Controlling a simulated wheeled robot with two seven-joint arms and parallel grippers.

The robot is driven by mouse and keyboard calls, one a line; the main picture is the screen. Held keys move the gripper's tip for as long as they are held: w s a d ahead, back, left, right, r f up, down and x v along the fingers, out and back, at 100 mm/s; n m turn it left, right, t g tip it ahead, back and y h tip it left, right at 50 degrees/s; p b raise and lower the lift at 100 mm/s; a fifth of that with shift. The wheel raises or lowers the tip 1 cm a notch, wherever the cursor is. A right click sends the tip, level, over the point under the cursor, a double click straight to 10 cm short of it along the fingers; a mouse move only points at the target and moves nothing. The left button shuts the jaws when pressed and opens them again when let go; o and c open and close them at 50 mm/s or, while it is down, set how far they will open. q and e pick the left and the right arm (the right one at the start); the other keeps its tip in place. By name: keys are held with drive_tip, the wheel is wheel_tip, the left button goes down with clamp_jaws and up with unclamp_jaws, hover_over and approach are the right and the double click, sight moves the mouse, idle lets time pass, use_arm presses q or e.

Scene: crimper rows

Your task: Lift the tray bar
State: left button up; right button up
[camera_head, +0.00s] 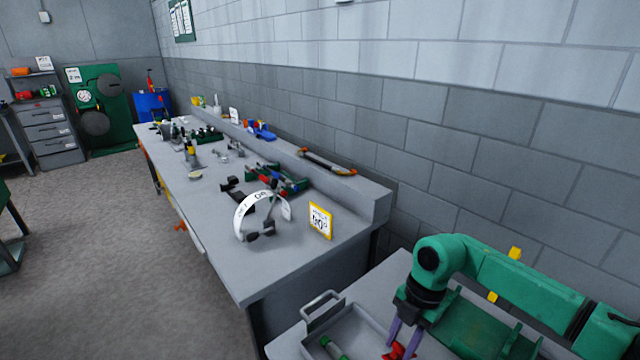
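A grey tray (372,322) sits on the near table at the bottom, partly cut off by the frame edge. A pale metal bar (320,300) forms a raised loop at its far left end, with nothing touching it. A green tool (333,346) lies inside. A green arm, seemingly my right one, comes in from the right. Its gripper (405,338) has two purple fingers standing apart and pointing down over the tray's right side. A red piece (398,352) shows at the fingertips; whether it is gripped I cannot tell. My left gripper is not in view.
A long grey workbench (222,205) holds several tools, a white curved band (250,208) and a yellow-edged sign (320,221). A block wall runs along the right. A green fixture (465,325) stands beside the tray. Open floor lies left.

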drive_tip(key=shift+w+d+r+p, duration=0.25)
drive_tip(key=shift+w+d+r, duration=0.5)
drive_tip(key=shift+d, duration=0.2)
drive_tip(key=shift+w+d+r+p, duration=0.25)
drive_tip(key=shift+w+d+r, duration=0.4)
drive_tip(key=shift+w+d, duration=0.25)
drive_tip(key=shift+w+d+b, duration=0.35)
drive_tip(key=shift+w+d, duration=0.35)
drive_tip(key=shift+d, duration=0.3)
drive_tip(key=shift+w+d+f+b, duration=0.2)
drive_tip(key=shift+w+d+b, duration=0.3)
drive_tip(key=shift+w+d, duration=1.1)
drive_tip(key=shift+w+d+b, duration=0.35)
drive_tip(key=shift+w+d, duration=0.25)
drive_tip(key=shift+d, duration=0.35)
drive_tip(key=shift+c, duration=0.2)
drive_tip(key=shift+w+d+r, duration=0.1)
drive_tip(key=shift+w+d, duration=0.15)
drive_tip(key=o, duration=1)
drive_tip(key=shift+s, duration=0.15)
drive_tip(key=shift+c, duration=0.2)
